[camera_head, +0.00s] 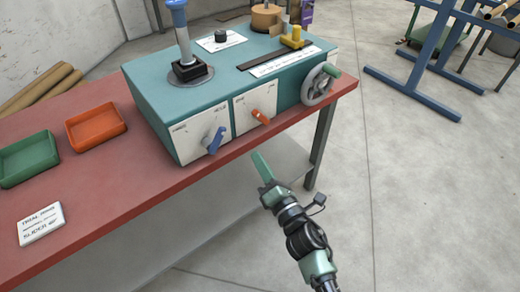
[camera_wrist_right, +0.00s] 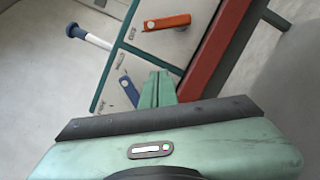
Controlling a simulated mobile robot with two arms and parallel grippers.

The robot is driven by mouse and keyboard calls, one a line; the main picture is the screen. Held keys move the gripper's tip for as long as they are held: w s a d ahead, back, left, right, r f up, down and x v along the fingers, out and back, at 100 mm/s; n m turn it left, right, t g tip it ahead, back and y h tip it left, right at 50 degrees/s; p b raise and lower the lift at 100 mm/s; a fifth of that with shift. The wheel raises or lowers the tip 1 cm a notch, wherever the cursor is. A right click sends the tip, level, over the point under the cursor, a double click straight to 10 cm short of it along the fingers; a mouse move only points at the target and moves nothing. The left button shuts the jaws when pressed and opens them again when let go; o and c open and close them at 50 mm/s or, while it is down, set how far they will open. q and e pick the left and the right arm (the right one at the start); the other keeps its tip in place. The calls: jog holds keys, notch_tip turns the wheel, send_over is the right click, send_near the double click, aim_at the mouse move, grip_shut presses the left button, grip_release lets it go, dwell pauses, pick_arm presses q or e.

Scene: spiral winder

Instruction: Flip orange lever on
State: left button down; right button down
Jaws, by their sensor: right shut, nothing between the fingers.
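The orange lever (camera_head: 261,116) is on a white plate on the front of the teal machine box (camera_head: 215,88). It points down to the right in the head view. It also shows in the right wrist view (camera_wrist_right: 168,22), above the fingers. My right gripper (camera_head: 261,165) is in front of the table edge, below the orange lever and apart from it. Its green fingers (camera_wrist_right: 158,88) are shut and empty. My left gripper is not in view.
A blue lever (camera_head: 213,140) is on the plate left of the orange one. A handwheel (camera_head: 319,84) is at the box's right end. Green (camera_head: 29,160) and orange (camera_head: 95,127) trays and a sign (camera_head: 41,223) lie on the red table (camera_head: 120,190).

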aim_at(261, 118)
jog(key=w+r+p, duration=0.3)
jog(key=w, duration=0.6)
jog(key=shift+w+a+r, duration=0.2)
jog(key=shift+w, duration=0.05)
